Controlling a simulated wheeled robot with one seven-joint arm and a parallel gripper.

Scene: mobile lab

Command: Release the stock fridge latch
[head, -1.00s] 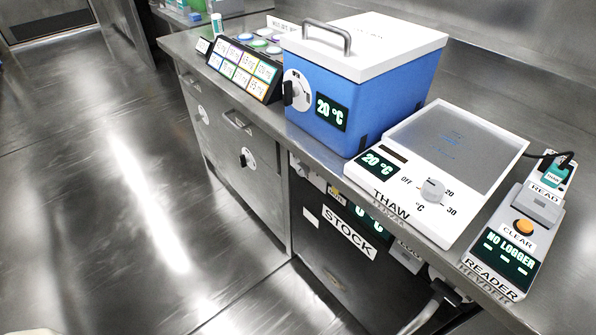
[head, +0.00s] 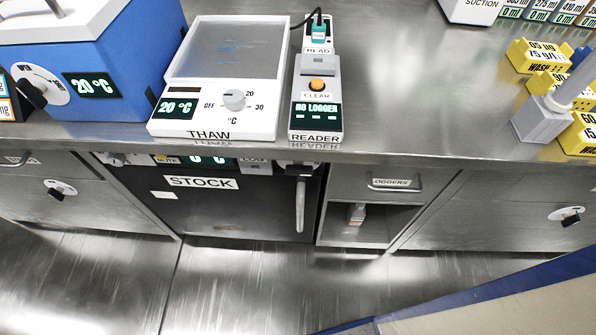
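The stock fridge (head: 262,205) is a dark-fronted unit under the counter, left of the picture's middle. It has a white STOCK label (head: 201,182) and a lit display (head: 208,160) partly cut off by the counter edge. Its door looks shut. At the door's right side hangs a pale, upright handle bar (head: 300,205). A dark block (head: 299,170), seemingly the latch, sits at the top of the bar; its exact state is too small to tell. My gripper is not in view.
On the counter above stand the THAW plate (head: 278,112), the READER (head: 316,137) and a blue box (head: 130,60). Right of the fridge is an open compartment (head: 385,225) under a LOGGERS drawer (head: 395,182). The floor before the fridge (head: 250,285) is clear.

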